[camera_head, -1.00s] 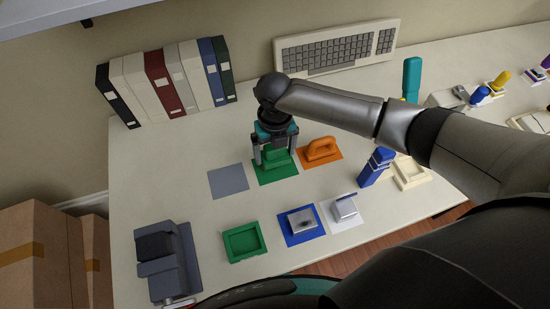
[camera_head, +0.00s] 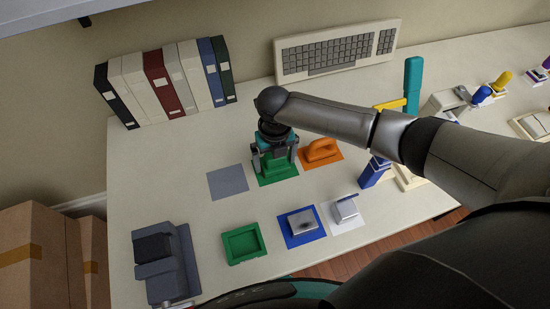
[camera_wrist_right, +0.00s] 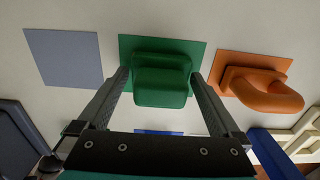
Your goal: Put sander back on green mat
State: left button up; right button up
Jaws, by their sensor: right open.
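The green sander (camera_head: 273,170) sits on the green mat (camera_head: 290,175), between the grey mat and the orange mat. In the right wrist view the sander (camera_wrist_right: 160,80) rests within the green mat (camera_wrist_right: 127,48). My right gripper (camera_head: 276,164) is over it, pointing down. In the wrist view the right gripper (camera_wrist_right: 160,76) is open, with one finger on each side of the sander. I cannot tell whether either finger touches it. My left gripper is not in view.
An orange handled tool (camera_head: 321,150) stands close on the right. An empty grey mat (camera_head: 228,183) lies to the left. A green tray (camera_head: 243,243), a blue mat (camera_head: 288,239) and a white mat (camera_head: 350,223) lie nearer. Blue tool (camera_head: 374,172) is beside my forearm.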

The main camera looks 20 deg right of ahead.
notch_tip(320, 180, up, 12)
jog(key=shift+r+p, duration=0.15)
jog(key=shift+p, duration=0.9)
